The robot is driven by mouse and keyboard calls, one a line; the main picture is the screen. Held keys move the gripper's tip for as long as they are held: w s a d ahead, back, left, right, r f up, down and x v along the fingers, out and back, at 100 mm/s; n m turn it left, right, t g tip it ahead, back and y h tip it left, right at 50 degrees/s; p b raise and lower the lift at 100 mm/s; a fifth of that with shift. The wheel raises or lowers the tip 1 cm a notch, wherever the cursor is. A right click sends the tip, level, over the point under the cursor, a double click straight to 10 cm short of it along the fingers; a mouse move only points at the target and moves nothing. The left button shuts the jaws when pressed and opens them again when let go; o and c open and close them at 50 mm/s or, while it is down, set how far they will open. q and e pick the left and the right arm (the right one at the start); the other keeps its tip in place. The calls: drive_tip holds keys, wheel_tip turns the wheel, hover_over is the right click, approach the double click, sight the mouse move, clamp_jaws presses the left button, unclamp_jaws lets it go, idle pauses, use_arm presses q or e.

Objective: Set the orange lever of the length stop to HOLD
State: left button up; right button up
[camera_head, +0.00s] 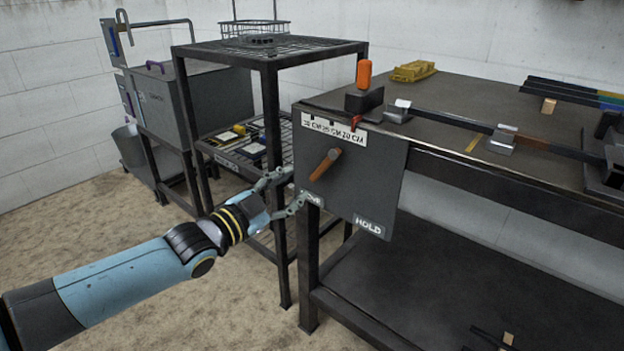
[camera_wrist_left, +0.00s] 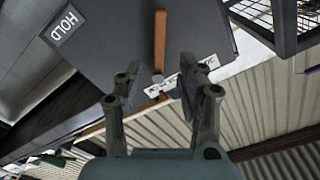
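The orange lever (camera_head: 325,165) is on the dark front panel (camera_head: 360,185) of the length stop. It slants down and left from its pivot, its lower end towards the partly covered label (camera_head: 311,198) at lower left. The HOLD label (camera_head: 369,226) is at the panel's lower right. My left gripper (camera_head: 291,192) is open and empty at the panel's left edge, apart from the lever. In the left wrist view, the lever (camera_wrist_left: 160,40) shows beyond the open fingers (camera_wrist_left: 162,100), with the HOLD label (camera_wrist_left: 66,25) at upper left. My right gripper is not in view.
Above the panel, an upright orange knob (camera_head: 364,73) sits on a black block by a centimetre scale (camera_head: 334,129). A metal rack (camera_head: 270,52) stands close on the left. A bench (camera_head: 470,100) with a bar and clamps extends right. Open floor lies at lower left.

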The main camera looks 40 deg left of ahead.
sight(319, 170)
use_arm(q)
drive_tip(key=w, duration=0.4)
drive_tip(key=w+b, duration=0.1)
drive_tip(key=w, duration=0.1)
drive_tip(key=shift+w+d, duration=0.2)
drive_tip(key=shift+d, duration=0.05)
drive_tip(key=shift+w, duration=0.6)
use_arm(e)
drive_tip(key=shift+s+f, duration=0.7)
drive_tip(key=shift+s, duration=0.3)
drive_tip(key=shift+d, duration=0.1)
use_arm(q)
clamp_jaws()
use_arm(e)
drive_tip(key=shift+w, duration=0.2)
